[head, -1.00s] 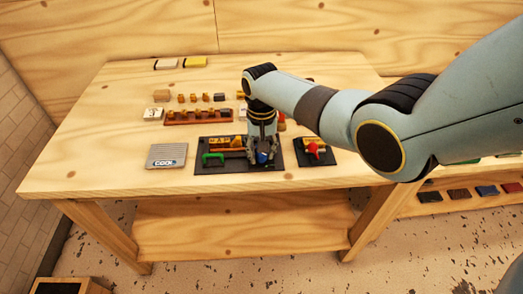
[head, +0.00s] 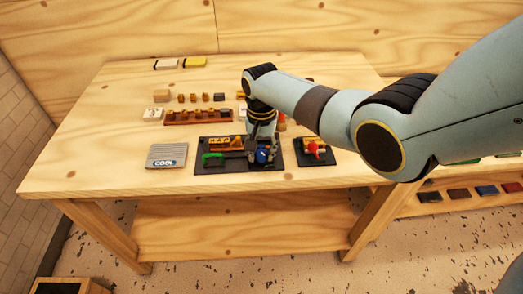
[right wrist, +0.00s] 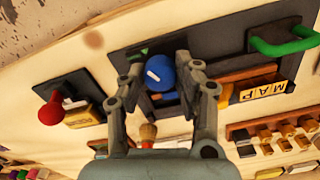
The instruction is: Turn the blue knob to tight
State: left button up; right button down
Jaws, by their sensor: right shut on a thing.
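The blue knob (head: 262,156) sits at the front right of a dark press plate (head: 225,170) on the table. My right gripper (head: 259,153) reaches down over it and is shut on it. In the right wrist view, the blue knob (right wrist: 160,73) is between the two fingers of my right gripper (right wrist: 163,77), with a white line on its top. A small green mark (right wrist: 139,53) shows on the plate near the knob. My left gripper is not in view.
A green handle (head: 212,156) and a row of letter blocks (head: 222,141) share the plate. To the right stands a smaller dark base with a red knob (head: 313,149). A grey "COOL" pad (head: 166,156) lies left. A wooden type rack (head: 198,116) is behind.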

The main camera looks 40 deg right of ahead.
aim_at(261, 152)
jog(key=c, duration=0.9)
grip_release()
jog(key=shift+c, duration=0.2)
notch_tip(261, 152, up, 12)
jog(key=s+f+n+b, duration=0.3)
jog(key=s+f+b, duration=0.5)
jog(key=s+f, duration=0.7)
jog(key=s+f+n+b, duration=0.3)
jog(key=s+f+b, duration=0.5)
jog(key=s+f, duration=0.8)
jog(key=s+f+n+b, duration=0.3)
jog(key=s+f+b, duration=0.5)
jog(key=s+f, duration=0.8)
notch_tip(261, 152, down, 14)
jog(key=shift+r+n+t+h, duration=0.15)
jog(key=shift+n+t+h, duration=0.15)
jog(key=shift+t+h, duration=0.1)
